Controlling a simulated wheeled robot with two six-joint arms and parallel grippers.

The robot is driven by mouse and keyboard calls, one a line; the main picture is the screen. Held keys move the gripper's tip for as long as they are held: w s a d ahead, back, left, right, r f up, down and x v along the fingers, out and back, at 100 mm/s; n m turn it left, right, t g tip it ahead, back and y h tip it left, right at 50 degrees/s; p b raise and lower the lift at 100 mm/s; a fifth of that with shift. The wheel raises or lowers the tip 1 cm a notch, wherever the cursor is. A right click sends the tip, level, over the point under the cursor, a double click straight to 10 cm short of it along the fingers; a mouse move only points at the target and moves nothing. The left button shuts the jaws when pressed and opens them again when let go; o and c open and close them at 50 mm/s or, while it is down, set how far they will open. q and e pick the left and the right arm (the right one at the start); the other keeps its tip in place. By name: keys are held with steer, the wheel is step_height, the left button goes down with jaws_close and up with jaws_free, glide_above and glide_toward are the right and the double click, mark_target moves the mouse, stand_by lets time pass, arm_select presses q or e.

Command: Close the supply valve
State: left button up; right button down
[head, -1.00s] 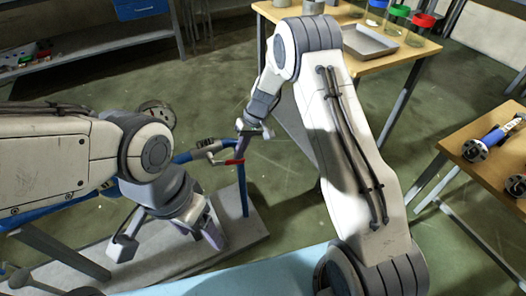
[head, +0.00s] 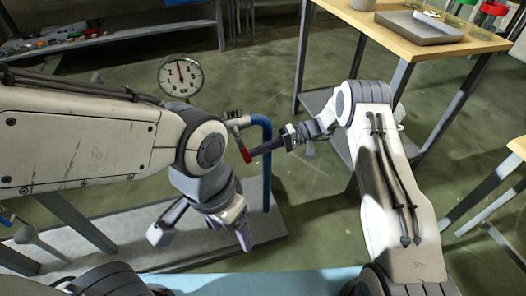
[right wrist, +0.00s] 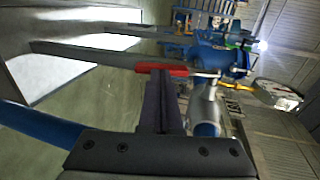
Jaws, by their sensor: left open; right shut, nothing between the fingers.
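The supply valve's red lever (head: 246,155) sits beside the top of a blue pipe (head: 266,165) in the head view. The red lever also shows in the right wrist view (right wrist: 162,69), lying across the fingertips. My right gripper (head: 256,152) is shut and empty, its dark fingertips at the lever, touching or nearly so; I cannot tell which. Its closed fingers also show in the right wrist view (right wrist: 160,95). My left gripper (head: 238,232) is open and empty, pointing down over the grey base, left of the blue pipe.
A round pressure gauge (head: 181,76) stands behind the valve. A wooden table (head: 400,32) with a grey tray (head: 418,28) is at the back right. Another wooden table (head: 519,148) is at the right edge. A grey base plate (head: 130,243) lies beneath the pipe. Green floor is open between.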

steer(key=shift+s+a+f+b, duration=0.3)
steer(key=shift+a+f, duration=0.3)
steer(key=shift+a, duration=0.3)
steer(key=shift+a+f, duration=0.1)
steer(key=shift+a, duration=0.05)
steer(key=d+f+v, duration=0.1)
steer(key=f+v, duration=0.2)
steer(key=v, duration=1.1)
steer(key=s+a+r+n+g+h, duration=0.1)
steer(key=s+a+r+h, duration=0.8)
steer(key=s+a+r, duration=0.4)
steer(key=s+d+r+n+t+h, duration=0.1)
steer(key=s+d+n+t+h, duration=0.15)
steer(key=s, duration=0.85)
steer(key=s+d+n+t+h, duration=0.1)
steer(key=s+d+t+h, duration=0.15)
steer(key=s, duration=0.85)
step_height(320, 180, up, 35)
steer(key=p, duration=3.4)
steer(key=shift+f, duration=0.2)
